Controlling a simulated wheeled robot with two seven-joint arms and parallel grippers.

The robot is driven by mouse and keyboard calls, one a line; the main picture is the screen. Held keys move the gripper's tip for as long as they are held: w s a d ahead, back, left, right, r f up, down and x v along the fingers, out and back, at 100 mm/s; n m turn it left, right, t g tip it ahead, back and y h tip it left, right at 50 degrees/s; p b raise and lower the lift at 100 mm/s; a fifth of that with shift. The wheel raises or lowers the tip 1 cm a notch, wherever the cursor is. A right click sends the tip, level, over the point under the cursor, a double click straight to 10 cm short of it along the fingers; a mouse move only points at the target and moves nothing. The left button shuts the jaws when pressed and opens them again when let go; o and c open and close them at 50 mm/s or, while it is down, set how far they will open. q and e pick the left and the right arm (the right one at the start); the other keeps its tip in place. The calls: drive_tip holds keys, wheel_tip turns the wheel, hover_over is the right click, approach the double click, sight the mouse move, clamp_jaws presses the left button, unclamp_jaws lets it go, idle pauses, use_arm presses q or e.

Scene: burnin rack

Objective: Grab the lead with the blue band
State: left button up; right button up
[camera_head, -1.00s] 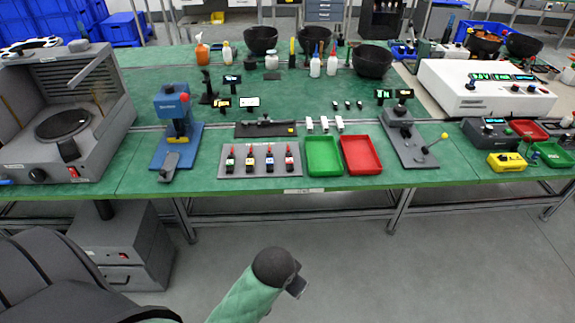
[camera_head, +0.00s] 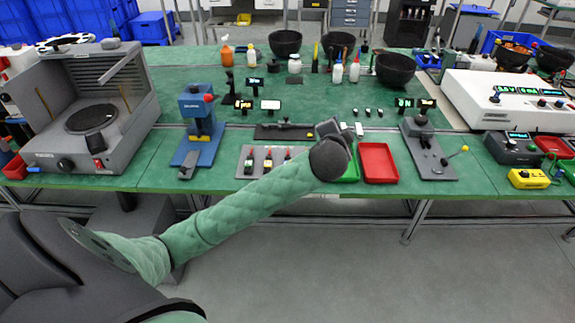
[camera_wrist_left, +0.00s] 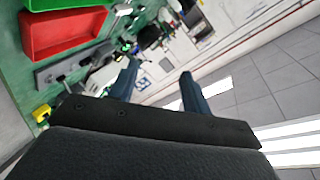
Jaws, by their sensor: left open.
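Several small upright leads stand in a row on a grey mat (camera_head: 242,169) near the table's front edge. The left lead (camera_head: 249,160) and the middle lead (camera_head: 268,160) show, and the top of a third lead (camera_head: 287,154) shows above my left arm. The right end of the row is hidden behind the arm. The bands are too small to tell which is blue. My left gripper (camera_wrist_left: 160,88) is open and empty in the left wrist view, with both fingers apart. In the head view it is over the table, right of the leads, largely hidden by its wrist. No leads show in the wrist view.
A red tray (camera_head: 378,179) lies right of my left wrist, and a mostly hidden green tray (camera_head: 350,174) is beside it. A blue press (camera_head: 198,130) stands left of the mat. A grey lever fixture (camera_head: 428,158) is further right.

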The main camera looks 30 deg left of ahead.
use_arm(q)
drive_tip(key=w+r+m+t+h, duration=0.4)
drive_tip(key=r+m, duration=0.5)
drive_tip(key=r, duration=0.1)
drive_tip(key=w+r+m+t+h, duration=0.45)
drive_tip(key=r+m, duration=0.35)
drive_tip(key=r, duration=0.2)
drive_tip(key=n+g+y, duration=0.4)
drive_tip(key=n+g, duration=1.9)
drive_tip(key=n, duration=0.8)
approach(287, 159)
drive_tip(key=shift+s+d+f+p, duration=0.35)
drive_tip(key=shift+s, duration=0.25)
drive_tip(key=shift+s+a+f, duration=0.1)
drive_tip(key=shift+f+p, duration=0.55)
drive_tip(key=shift+f, duration=0.75)
drive_tip(key=f+p, duration=0.1)
drive_tip(key=f, duration=0.2)
drive_tip(key=f+p, duration=0.1)
drive_tip(key=shift+s+d+f+p, duration=0.2)
drive_tip(key=shift+d+p, duration=0.1)
drive_tip(key=shift+d, duration=0.1)
drive_tip(key=shift+w+f, duration=0.1)
drive_tip(key=shift+f, duration=0.25)
use_arm(e)
wheel_tip(287, 159, down, 23)
drive_tip(key=shift+s+d, duration=0.25)
drive_tip(key=shift+d, duration=0.2)
